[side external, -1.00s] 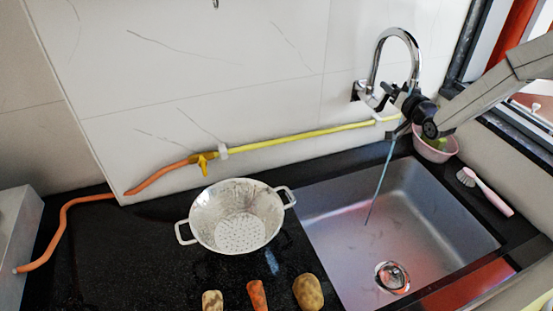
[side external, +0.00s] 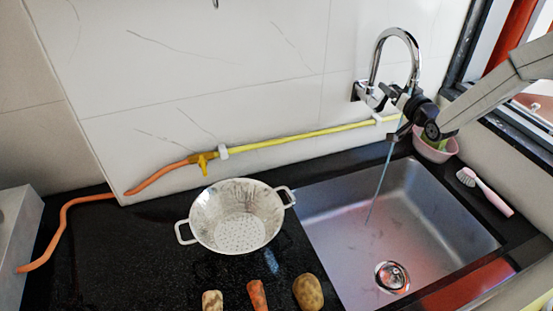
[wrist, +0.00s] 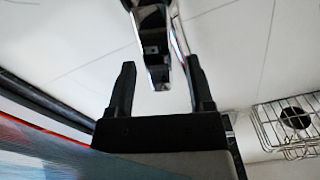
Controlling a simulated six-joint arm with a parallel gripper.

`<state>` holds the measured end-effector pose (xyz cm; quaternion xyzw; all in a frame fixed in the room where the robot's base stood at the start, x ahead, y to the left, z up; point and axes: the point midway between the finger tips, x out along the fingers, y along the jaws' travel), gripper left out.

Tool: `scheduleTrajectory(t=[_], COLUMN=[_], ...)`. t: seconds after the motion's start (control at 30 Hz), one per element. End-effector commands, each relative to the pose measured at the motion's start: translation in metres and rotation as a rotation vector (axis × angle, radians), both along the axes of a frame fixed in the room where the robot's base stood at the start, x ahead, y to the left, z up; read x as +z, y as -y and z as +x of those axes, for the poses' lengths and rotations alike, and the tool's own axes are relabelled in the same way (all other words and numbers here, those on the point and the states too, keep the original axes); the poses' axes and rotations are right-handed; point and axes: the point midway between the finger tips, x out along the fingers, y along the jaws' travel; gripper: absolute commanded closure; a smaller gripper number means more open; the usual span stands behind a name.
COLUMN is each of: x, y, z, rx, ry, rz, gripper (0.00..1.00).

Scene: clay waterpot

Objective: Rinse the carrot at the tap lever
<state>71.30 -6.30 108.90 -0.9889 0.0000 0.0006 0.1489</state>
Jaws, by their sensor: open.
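The orange carrot (side external: 257,295) lies on the black counter at the bottom of the side view, cut off by the frame edge. The chrome tap (side external: 398,35) is on the wall above the sink, and a thin stream of water (side external: 380,182) falls from its spout. My gripper (side external: 391,112) is up at the tap body, far from the carrot, open. In the wrist view its two fingers (wrist: 160,80) are spread, with a chrome tap part (wrist: 155,40) between and beyond their tips. I cannot tell whether they touch it. The lever is not clearly distinguishable.
A metal colander (side external: 238,228) stands left of the sink (side external: 440,225). A potato (side external: 308,292) and a pale root (side external: 212,300) flank the carrot. A pink bowl (side external: 436,150) and a brush (side external: 485,190) sit right of the tap. A yellow hose (side external: 300,137) runs along the wall.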

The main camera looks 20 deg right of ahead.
Motion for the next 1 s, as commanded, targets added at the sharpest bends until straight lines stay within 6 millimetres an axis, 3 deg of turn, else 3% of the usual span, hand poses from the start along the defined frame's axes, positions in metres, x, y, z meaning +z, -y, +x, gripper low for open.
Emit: scheduleTrajectory(t=[0.6,1.0], x=[0.0,0.0], y=[0.0,0.0], z=[-0.059,-0.071], rx=[0.0,0.001], ry=[0.0,0.001], rz=[-0.001,0.0], gripper=[0.32,0.32])
